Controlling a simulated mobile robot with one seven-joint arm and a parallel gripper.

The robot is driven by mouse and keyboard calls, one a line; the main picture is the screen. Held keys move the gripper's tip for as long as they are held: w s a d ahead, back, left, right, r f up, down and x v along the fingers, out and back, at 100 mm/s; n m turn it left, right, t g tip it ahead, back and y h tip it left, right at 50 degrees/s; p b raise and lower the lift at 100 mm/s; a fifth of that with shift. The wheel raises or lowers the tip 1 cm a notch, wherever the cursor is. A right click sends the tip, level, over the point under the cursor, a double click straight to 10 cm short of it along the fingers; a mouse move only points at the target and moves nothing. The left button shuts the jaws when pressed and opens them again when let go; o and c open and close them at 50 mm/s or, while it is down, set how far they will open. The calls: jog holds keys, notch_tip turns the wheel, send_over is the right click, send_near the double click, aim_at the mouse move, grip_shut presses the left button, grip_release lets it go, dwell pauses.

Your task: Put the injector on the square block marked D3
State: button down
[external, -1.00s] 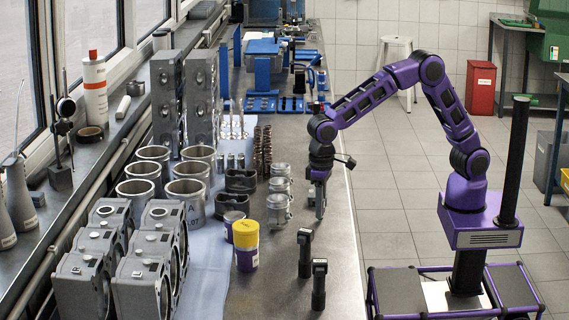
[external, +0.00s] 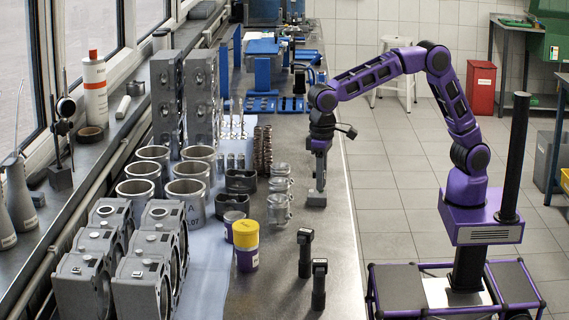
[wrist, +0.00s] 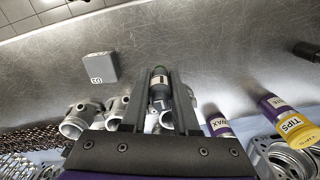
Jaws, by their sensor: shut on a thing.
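The injector (wrist: 160,88) shows in the wrist view as a small dark cylinder with a green end, between the two fingers. My gripper (wrist: 158,75) is shut on it. The grey square block (wrist: 97,67) lies on the bench to the left of the fingers; its label appears upside down and seems to read D3. In the external view my gripper (external: 319,178) points down just above the block (external: 316,198), near the bench's right edge. The injector cannot be made out there. I see no contact between injector and block in the wrist view.
Several pistons (external: 279,207) stand left of the gripper, with springs (external: 262,150) behind them. A yellow-lidded jar (external: 246,245) and two black upright tools (external: 305,252) stand nearer. Bare metal bench lies around the block.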

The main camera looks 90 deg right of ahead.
jog(key=d+r, duration=0.4)
jog(key=d, duration=0.7)
jog(key=shift+d+f+b, duration=0.15)
jog(key=shift+f+b, duration=0.3)
jog(key=shift+f, duration=1.1)
jog(key=shift+d+f+b, duration=0.2)
jog(key=shift+f+b, duration=0.2)
jog(key=shift+f, duration=1.1)
jog(key=shift+d+f+b, duration=0.15)
jog(key=shift+f+b, duration=0.3)
jog(key=shift+f, duration=1.1)
jog(key=shift+f, duration=0.2)
jog(key=c, duration=0.7)
grip_release()
jog(key=shift+r, duration=0.15)
notch_tip(320, 180, up, 12)
jog(key=shift+r+p, duration=0.1)
jog(key=shift+p, duration=1.1)
